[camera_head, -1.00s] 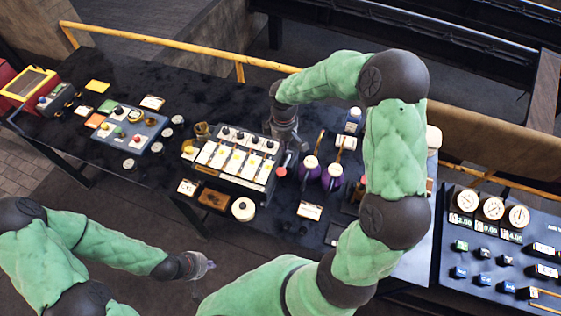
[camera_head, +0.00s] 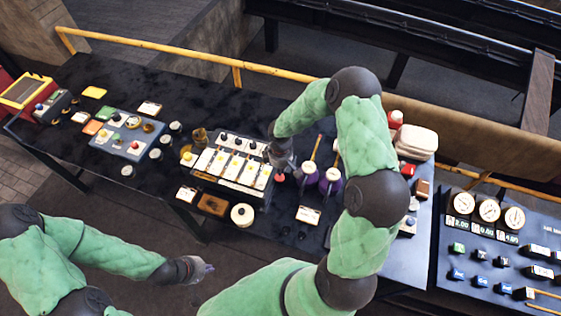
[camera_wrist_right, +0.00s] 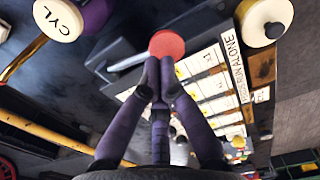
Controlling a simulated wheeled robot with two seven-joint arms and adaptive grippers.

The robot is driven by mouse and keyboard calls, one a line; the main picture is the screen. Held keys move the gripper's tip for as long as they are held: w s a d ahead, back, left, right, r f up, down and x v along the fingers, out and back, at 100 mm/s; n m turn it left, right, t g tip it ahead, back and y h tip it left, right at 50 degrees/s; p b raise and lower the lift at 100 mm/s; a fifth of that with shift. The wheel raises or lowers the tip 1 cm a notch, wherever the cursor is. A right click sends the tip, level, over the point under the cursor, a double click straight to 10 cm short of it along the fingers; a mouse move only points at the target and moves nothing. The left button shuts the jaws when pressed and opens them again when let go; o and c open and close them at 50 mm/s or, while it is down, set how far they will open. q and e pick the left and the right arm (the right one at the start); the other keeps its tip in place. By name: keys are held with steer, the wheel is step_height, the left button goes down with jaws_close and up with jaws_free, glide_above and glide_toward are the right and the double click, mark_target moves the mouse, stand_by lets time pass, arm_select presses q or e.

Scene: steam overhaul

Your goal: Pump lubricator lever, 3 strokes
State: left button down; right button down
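The lubricator (camera_head: 226,184) is a dark box with a row of white plates and dark knobs, at the middle of the bench. Its lever (camera_wrist_right: 127,62) is a grey rod ending in a round red knob (camera_head: 279,178); the knob (camera_wrist_right: 167,44) is large in the right wrist view. My right gripper (camera_wrist_right: 158,68) has its fingertips together at the knob's near edge, with nothing visible between them. Whether they touch the knob is unclear. My left gripper (camera_head: 208,268) hangs empty in front of the bench; its finger opening is too small to judge.
Two purple pots with cream tops (camera_head: 330,180) stand close right of the lever. A round cream-topped can (camera_head: 242,215) sits in front of the lubricator. A gauge panel (camera_head: 487,255) is at the right. A yellow rail (camera_head: 180,53) runs behind the bench.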

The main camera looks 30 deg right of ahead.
mark_target(279, 180)
steer(key=shift+f, duration=0.85)
steer(key=f+b, duration=0.1)
steer(key=b, duration=0.1)
steer(key=a+f+b, duration=0.1)
steer(key=f+b, duration=0.1)
steer(key=s+f+b, duration=0.1)
steer(key=b, duration=0.1)
steer(key=shift+s+a+f, duration=0.1)
steer(key=shift+a+f, duration=0.1)
steer(key=shift+a, duration=0.05)
steer(key=shift+f+b, duration=0.1)
steer(key=shift+b, duration=0.3)
steer(key=shift+s+a, duration=0.1)
steer(key=shift+s, duration=0.1)
